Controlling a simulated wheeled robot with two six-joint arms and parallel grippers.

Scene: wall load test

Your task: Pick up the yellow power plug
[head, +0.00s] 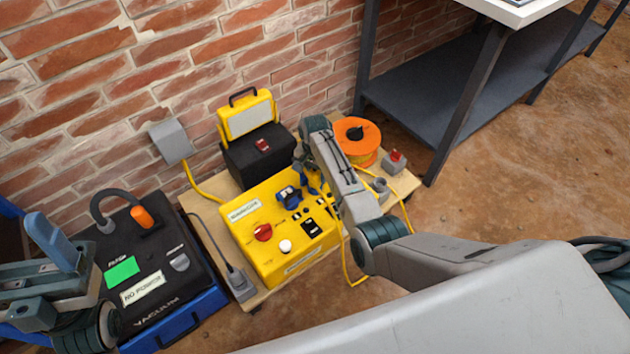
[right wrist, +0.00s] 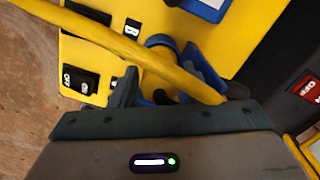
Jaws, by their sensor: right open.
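I cannot make out the yellow power plug clearly. A yellow cable (right wrist: 130,48) crosses close in front of my right gripper in the right wrist view and runs to the right finger. In the head view a yellow cable (head: 342,240) hangs beside my right arm. My right gripper (right wrist: 180,92) is open over the yellow box (head: 262,222), beside its blue sockets (head: 289,197). In the head view my own wrist partly hides this gripper (head: 308,178). My left gripper (head: 60,245) is at the far left edge, and its opening cannot be judged.
A black vacuum (head: 150,262) stands at left. A wooden board (head: 205,222) carries the yellow box, a black case with yellow lid (head: 250,115) and an orange cable reel (head: 356,140). A grey wall socket (head: 171,142) is behind. A dark metal bench (head: 430,110) stands at right.

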